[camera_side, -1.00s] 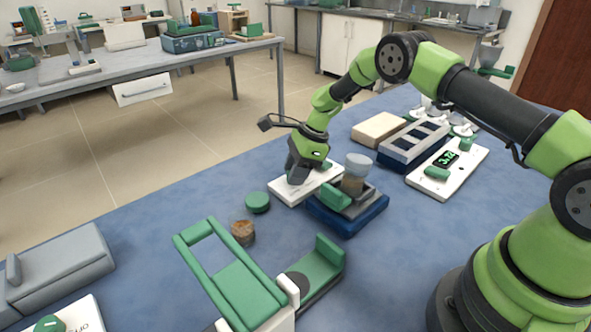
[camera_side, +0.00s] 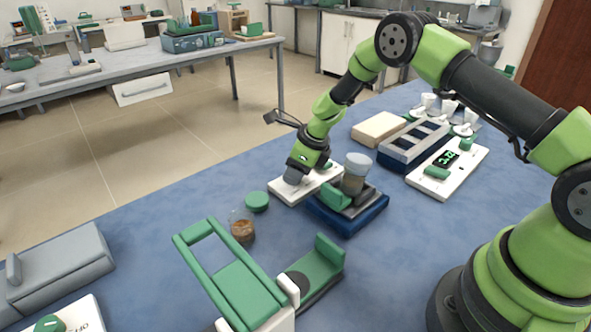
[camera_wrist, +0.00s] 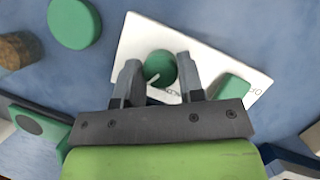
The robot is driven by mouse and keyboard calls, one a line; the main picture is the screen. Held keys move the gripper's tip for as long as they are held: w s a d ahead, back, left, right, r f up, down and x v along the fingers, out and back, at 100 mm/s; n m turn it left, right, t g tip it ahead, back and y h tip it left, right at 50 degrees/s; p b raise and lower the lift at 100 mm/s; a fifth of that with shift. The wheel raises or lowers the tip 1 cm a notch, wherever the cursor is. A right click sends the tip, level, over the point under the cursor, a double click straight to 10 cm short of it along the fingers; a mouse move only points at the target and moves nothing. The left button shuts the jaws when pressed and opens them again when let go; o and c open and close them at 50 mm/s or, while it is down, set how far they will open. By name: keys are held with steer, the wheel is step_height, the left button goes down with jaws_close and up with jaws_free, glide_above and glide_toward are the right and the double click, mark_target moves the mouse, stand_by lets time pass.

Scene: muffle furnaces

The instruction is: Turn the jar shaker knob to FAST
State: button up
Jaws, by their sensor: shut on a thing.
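A round green knob (camera_wrist: 160,66) with a white pointer line sits on a white control panel (camera_wrist: 135,42) in the wrist view. My gripper (camera_wrist: 158,74) has one finger on each side of the knob and is shut on it. The pointer line points down and left in that view. Lettering on the panel is partly hidden by the fingers, so the marked setting cannot be read. In the side view my gripper (camera_side: 297,175) is down at the left part of the panel (camera_side: 283,194) and hides the knob. The shaker (camera_side: 345,215) with a jar (camera_side: 356,172) stands just right of it.
A green block (camera_wrist: 232,87) stands on the same panel. A green lid (camera_side: 257,202) and a small jar with brown contents (camera_side: 242,230) stand nearby on the blue bench. A green-handled device (camera_side: 235,275) is in front. A grey rack (camera_side: 413,145) and a display panel (camera_side: 447,168) stand behind right.

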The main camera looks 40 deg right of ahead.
steer(key=shift+m+h, duration=0.4)
steer(key=shift+m, duration=0.8)
steer(key=o, duration=0.9)
steer(key=shift+r+t, duration=0.1)
steer(key=shift+t, duration=0.2)
steer(key=v, duration=0.9)
steer(key=shift+s+r, duration=0.15)
steer(key=shift+r, duration=0.2)
